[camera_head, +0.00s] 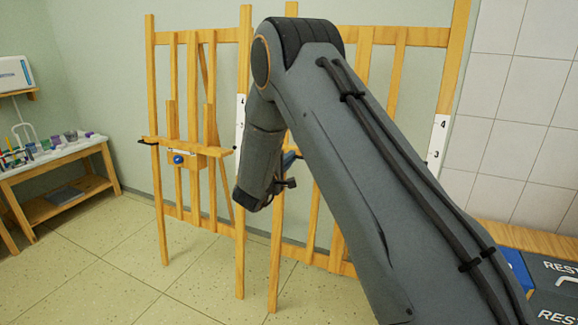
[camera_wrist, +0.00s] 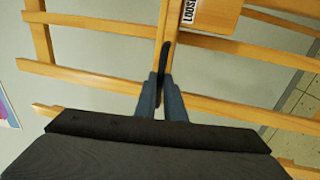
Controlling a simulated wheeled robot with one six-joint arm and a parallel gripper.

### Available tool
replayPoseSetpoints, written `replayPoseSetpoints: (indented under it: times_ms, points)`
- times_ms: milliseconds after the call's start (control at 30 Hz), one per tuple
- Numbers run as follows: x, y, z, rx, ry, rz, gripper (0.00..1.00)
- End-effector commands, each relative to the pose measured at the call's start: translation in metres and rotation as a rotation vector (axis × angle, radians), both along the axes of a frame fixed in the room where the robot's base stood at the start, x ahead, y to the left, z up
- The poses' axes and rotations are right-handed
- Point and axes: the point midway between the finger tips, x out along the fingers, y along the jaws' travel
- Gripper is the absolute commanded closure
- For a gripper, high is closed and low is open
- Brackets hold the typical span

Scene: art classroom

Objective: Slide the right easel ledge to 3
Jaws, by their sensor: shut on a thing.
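The right easel (camera_head: 425,37) stands behind my arm, which hides its ledge and most of its middle in the head view. A white scale strip (camera_head: 437,138) on its right post shows 4 above 3. In the wrist view, my gripper (camera_wrist: 160,92) has its blue-grey fingers shut on a slim black lever (camera_wrist: 166,60). Beside the lever's far end is a wooden block (camera_wrist: 215,14) with a label reading "LOOSE". Which mark the ledge is at cannot be seen.
The left easel (camera_head: 154,80) has its own ledge (camera_head: 185,148) with a blue knob (camera_head: 178,160). A side table (camera_head: 60,155) with art supplies stands at the left wall. Dark boxes (camera_head: 555,275) are at lower right. The floor at left front is clear.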

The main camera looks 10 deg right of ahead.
Motion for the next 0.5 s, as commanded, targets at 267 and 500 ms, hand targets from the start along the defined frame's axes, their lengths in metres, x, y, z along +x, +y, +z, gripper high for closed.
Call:
replayPoseSetpoints:
  times_ms: [267, 500]
  points:
    - [0.006, -0.004, 0.04, -0.001, -0.008, 0.0, 1.0]
    - [0.006, -0.003, 0.036, -0.001, -0.004, 0.0, 1.0]
